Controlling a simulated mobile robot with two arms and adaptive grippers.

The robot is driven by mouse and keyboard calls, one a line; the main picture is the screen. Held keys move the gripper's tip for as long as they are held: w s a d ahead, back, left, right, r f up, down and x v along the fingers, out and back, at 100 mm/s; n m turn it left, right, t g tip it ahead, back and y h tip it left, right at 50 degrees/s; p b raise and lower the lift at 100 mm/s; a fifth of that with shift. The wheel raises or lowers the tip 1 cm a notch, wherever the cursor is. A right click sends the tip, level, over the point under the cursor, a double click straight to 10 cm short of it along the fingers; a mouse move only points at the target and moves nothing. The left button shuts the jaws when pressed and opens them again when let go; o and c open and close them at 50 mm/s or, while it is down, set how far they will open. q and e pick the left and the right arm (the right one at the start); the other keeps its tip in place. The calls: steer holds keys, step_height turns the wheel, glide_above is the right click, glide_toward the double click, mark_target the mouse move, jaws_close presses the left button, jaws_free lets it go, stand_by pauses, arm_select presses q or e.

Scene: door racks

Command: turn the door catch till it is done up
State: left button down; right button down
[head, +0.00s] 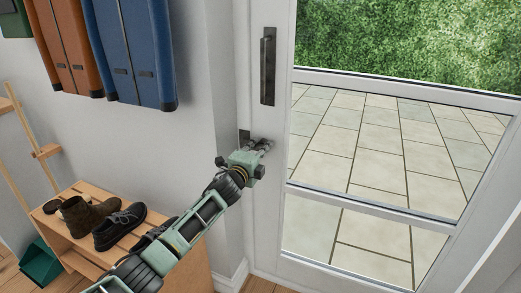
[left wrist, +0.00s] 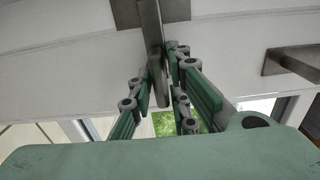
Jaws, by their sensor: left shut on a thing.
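The door catch shows in the head view as a dark metal plate (head: 244,135) low on the white door's left edge, under the long handle. My left gripper (head: 265,146) is at the catch, and its fingers hide most of the catch's lever. In the left wrist view the catch's flat grey lever (left wrist: 151,30) runs down between the two green-padded fingers of my left gripper (left wrist: 160,78). The fingers are shut on the lever, one on each side. The lever's exact angle on the door is hard to tell. My right gripper is not in view.
A dark upright door handle (head: 268,66) is above the catch. The glazed door (head: 283,150) shows paving and a hedge outside. A wooden shoe rack (head: 187,271) with shoes stands at lower left. Blue (head: 133,50) and orange (head: 70,45) bags hang on the wall.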

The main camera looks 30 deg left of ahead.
arm_select(q)
steer(key=c, duration=1.8)
jaws_free()
steer(key=shift+d, duration=0.1)
steer(key=s, duration=1.2)
steer(key=shift+d, duration=0.35)
